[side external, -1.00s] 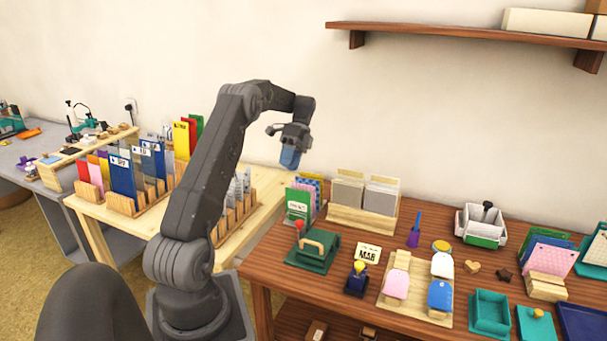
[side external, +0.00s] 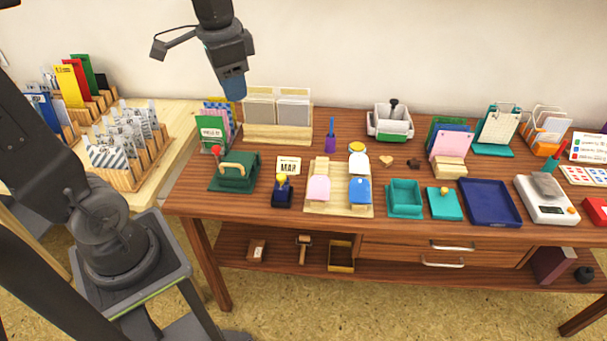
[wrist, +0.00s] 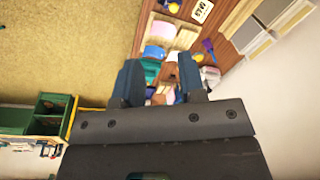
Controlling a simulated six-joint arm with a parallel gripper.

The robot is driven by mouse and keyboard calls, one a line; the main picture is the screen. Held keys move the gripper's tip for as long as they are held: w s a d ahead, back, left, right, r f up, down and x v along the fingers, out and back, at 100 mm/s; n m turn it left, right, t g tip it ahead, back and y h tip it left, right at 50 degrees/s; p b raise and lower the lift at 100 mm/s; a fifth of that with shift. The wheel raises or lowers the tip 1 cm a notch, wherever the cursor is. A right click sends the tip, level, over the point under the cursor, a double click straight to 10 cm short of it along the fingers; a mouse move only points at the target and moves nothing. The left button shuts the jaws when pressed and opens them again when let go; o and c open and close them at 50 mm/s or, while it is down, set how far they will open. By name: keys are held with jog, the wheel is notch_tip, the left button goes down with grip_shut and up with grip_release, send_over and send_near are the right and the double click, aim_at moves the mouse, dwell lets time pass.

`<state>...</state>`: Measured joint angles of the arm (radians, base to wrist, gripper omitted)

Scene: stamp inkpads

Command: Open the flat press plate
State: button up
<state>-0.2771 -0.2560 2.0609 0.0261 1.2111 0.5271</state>
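The flat press is a dark green block (side external: 235,180) at the left end of the wooden table. Its plate (side external: 244,163) bears a light wooden loop handle (side external: 232,169), and a red knob (side external: 216,151) stands at its back left. The plate looks down, lying flat on the block. My gripper (side external: 233,90) hangs in the air above the card holders behind the press, well apart from it. In the wrist view my gripper (wrist: 160,82) has its two blue fingers spread with nothing held between them. I cannot make out the press in the wrist view.
Green and pink cards (side external: 211,131) stand just behind the press. A MAR card (side external: 289,167) and a yellow-knobbed stamp (side external: 282,190) are to its right, then a wooden board (side external: 340,196) with pink and blue pads. A teal tray (side external: 404,199) lies farther right.

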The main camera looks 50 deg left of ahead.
jog(key=s+d+f+n+t, duration=0.3)
jog(key=s+d+t, duration=0.1)
jog(key=s+d, duration=0.4)
jog(key=m+g+h, duration=0.2)
jog(key=m+g, duration=0.5)
jog(key=m, duration=0.2)
send_over(236, 160)
jog(key=s+d, duration=0.2)
notch_tip(236, 160, down, 13)
jog(key=f, duration=0.4)
jog(key=s+d+f, duration=0.1)
jog(key=f, duration=0.4)
jog(key=d+f, duration=0.1)
jog(key=f, duration=0.3)
jog(key=shift+s+d+f, duration=0.15)
jog(key=shift+s+f, duration=0.05)
jog(key=shift+s, duration=0.05)
grip_shut()
